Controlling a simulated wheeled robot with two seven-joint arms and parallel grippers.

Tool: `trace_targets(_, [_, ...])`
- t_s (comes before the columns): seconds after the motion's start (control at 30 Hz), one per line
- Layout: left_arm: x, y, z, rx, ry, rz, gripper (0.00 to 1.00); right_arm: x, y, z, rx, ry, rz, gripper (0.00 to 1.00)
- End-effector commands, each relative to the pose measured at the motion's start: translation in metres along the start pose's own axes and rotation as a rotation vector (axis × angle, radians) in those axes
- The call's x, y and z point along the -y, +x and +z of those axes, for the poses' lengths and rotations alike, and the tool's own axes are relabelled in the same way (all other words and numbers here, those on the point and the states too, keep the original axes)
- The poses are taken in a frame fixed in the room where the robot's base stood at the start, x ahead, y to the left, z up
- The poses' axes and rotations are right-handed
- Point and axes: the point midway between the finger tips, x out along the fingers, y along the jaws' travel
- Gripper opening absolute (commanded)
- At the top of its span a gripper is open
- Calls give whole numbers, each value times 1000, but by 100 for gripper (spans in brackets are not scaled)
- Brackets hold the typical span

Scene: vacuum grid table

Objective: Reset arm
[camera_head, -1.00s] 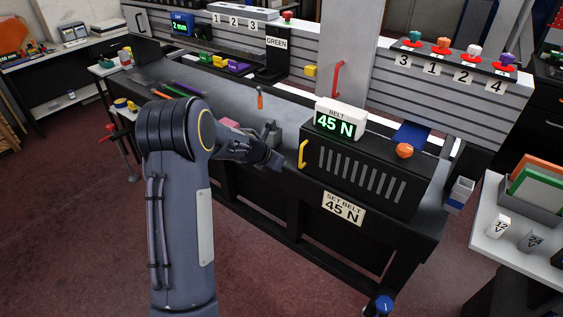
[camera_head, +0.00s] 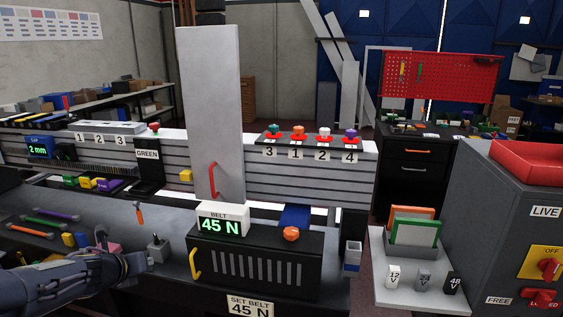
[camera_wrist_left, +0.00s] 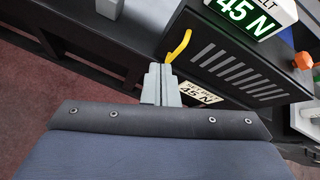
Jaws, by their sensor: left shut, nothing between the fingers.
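My left arm comes in low at the left of the head view. Its gripper (camera_head: 140,262) is by the front of the bench, left of the black belt box (camera_head: 255,262). In the left wrist view the two grey fingers (camera_wrist_left: 160,85) are together, with nothing between them. Beyond them there are the yellow handle (camera_wrist_left: 178,46) of the belt box and the "SET BELT 45 N" label (camera_wrist_left: 198,93), partly hidden by the fingers. My right gripper is not in view.
The belt display (camera_head: 222,223) reads 45 N. An orange knob (camera_head: 291,234) sits on the box. Coloured buttons (camera_head: 311,133) line the panel behind. A grey cabinet (camera_head: 480,230) and a white side table (camera_head: 385,250) stand right. Small tools lie on the bench at left.

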Motion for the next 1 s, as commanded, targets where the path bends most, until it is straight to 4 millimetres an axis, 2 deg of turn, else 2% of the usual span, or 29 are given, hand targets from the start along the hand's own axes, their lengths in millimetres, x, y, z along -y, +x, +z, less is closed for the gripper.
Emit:
trace_targets(0.03, [1, -24, 15, 81, -212, 27, 0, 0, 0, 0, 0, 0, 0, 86])
trace_targets(0.1, [-2, -57, 25, 175, -557, 65, 0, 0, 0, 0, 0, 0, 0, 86])
trace_targets(0.17, [-4, -84, 22, 232, -862, 90, 0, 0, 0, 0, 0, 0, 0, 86])
trace_targets(0.23, [-5, -114, 6, 269, -1214, 118, 0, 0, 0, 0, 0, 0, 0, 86])
trace_targets(0.37, [9, -162, -49, 253, -1846, 190, 0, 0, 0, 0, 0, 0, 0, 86])
trace_targets(0.4, [18, -176, -71, 226, -2033, 224, 0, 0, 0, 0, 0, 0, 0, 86])
trace_targets(0.5, [48, -206, -129, 121, -2447, 339, 0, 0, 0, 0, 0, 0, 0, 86])
trace_targets(0.6, [80, -229, -177, -1, -2738, 482, 0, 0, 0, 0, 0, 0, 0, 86])
trace_targets(0.7, [105, -246, -210, -106, -2917, 615, 0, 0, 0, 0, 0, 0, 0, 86])
trace_targets(0.8, [121, -257, -228, -174, -3013, 709, 0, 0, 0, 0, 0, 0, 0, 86])
trace_targets(0.87, [126, -260, -234, -196, -3040, 740, 0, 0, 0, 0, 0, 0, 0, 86])
trace_targets(0.9, [127, -261, -235, 201, 3044, -746, 0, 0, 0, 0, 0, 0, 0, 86])
trace_targets(1.0, [127, -261, -235, 201, 3044, -746, 0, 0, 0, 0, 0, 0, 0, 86])
